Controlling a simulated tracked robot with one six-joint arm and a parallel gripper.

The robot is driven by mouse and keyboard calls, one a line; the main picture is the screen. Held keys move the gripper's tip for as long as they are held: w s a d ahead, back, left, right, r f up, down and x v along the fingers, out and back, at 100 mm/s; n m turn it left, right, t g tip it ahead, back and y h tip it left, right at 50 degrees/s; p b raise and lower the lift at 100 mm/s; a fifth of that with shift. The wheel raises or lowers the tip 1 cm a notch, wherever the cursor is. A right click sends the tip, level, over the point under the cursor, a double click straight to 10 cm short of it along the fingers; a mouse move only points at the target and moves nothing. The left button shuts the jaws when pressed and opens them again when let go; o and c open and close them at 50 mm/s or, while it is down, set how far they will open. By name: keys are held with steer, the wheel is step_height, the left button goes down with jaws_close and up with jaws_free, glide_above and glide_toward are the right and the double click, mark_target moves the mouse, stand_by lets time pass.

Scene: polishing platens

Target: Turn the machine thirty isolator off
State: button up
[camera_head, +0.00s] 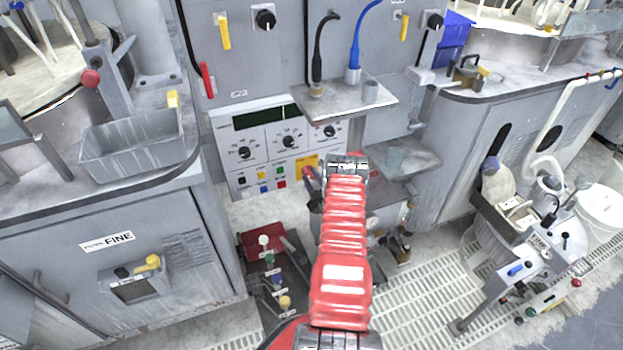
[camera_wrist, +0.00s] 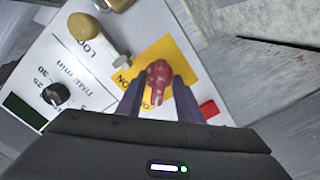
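The isolator is a red rotary handle (camera_wrist: 158,77) on a yellow plate (camera_wrist: 168,57). In the wrist view one end of the handle points down between my fingers. The word ON shows to its left. In the head view the yellow plate (camera_head: 299,163) is at the lower right of the grey machine panel, with the handle small and partly covered by my arm. My gripper (camera_wrist: 159,84) is at the handle, one dark finger on each side. Whether the fingers press on it or stand slightly apart, I cannot tell.
The panel (camera_head: 262,156) has black dials and small coloured buttons beside the handle. A yellowish knob (camera_wrist: 83,27) is at upper left in the wrist view. A grey shelf (camera_head: 343,101) juts out above the panel.

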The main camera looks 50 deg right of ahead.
steer(key=shift+s, duration=0.1)
steer(key=v, duration=1.3)
steer(key=shift+s+a, duration=0.15)
steer(key=shift+s, duration=0.1)
steer(key=shift+f, duration=0.1)
